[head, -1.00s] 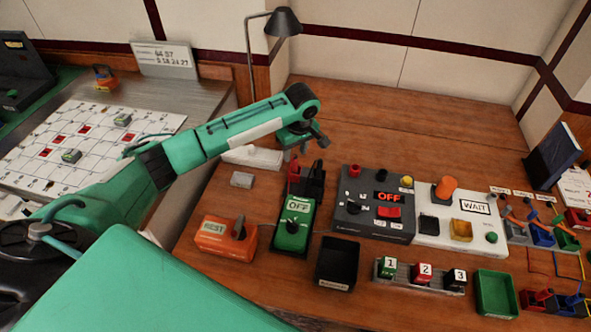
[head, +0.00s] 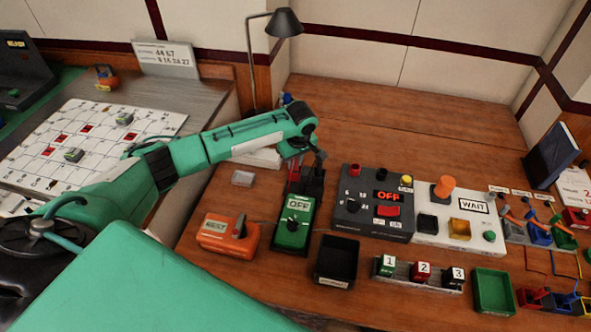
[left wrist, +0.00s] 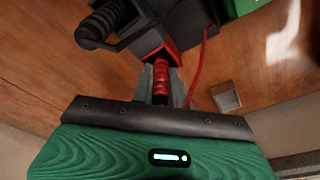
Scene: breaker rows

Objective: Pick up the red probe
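The red probe (left wrist: 161,80) stands in a red-edged holder at the back of the green tester marked OFF (head: 293,222). In the head view the red probe (head: 293,179) shows beside the black probe (head: 315,182). The black probe (left wrist: 100,22) is at upper left in the left wrist view. My left gripper (head: 308,158) is over the holder, its grey fingers (left wrist: 160,84) either side of the red probe. They look open; a clear gap to the probe is hard to see. My right gripper is not in view.
A small grey block (head: 242,178) and a white strip (head: 258,157) lie left of the holder. An orange box (head: 226,236), black bin (head: 336,262) and control panel (head: 373,216) are close by. A lamp (head: 283,22) stands behind. The back of the table is clear.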

